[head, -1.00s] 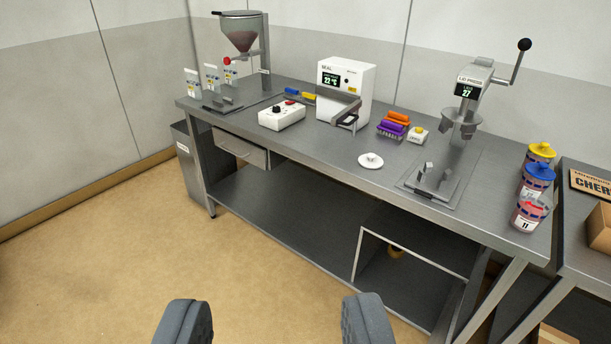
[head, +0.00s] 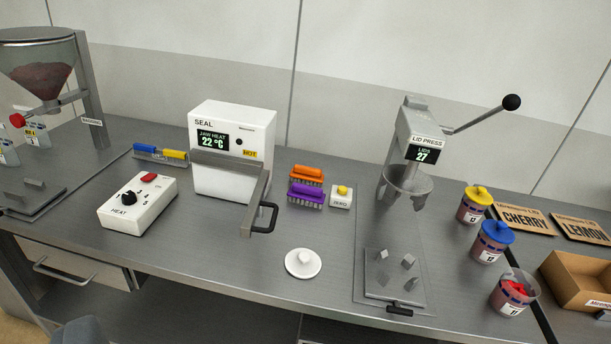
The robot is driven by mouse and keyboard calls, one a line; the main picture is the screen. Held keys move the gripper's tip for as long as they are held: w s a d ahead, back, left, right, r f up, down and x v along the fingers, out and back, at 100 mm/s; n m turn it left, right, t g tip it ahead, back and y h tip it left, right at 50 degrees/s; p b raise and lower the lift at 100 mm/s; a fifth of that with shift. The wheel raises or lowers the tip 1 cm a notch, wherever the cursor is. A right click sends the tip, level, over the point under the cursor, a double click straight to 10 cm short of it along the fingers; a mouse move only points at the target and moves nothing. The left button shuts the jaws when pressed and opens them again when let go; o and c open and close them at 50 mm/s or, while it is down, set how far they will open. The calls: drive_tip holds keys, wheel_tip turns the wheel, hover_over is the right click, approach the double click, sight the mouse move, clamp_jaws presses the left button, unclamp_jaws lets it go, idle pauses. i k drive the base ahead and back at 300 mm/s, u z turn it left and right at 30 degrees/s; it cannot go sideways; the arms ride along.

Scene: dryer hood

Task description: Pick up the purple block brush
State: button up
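The purple block brush (head: 306,190) lies on the steel bench, with bristles facing down toward the front. An orange block brush (head: 306,173) sits right behind it. The purple brush is between the white sealer on its left and a small white box with a yellow button on its right. Of my gripper, only a dark grey finger part (head: 80,331) shows at the bottom left edge. The other finger is out of view, so its opening cannot be judged. It is well apart from the brush, nearer the camera.
The sealer (head: 233,150) has a handle (head: 262,205) jutting forward left of the brush. The yellow-button box (head: 341,196) is close on the right. A white round lid (head: 303,263) lies in front. The lid press (head: 418,150) and several jars stand right; a heat control box (head: 138,203) stands left.

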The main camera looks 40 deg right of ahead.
sight(300, 193)
drive_tip(key=z, duration=0.6)
drive_tip(key=i, duration=1.55)
drive_tip(key=z, duration=0.7)
drive_tip(key=k, duration=0.85)
drive_tip(key=z, duration=0.15)
drive_tip(key=i, duration=0.9)
drive_tip(key=u, duration=0.05)
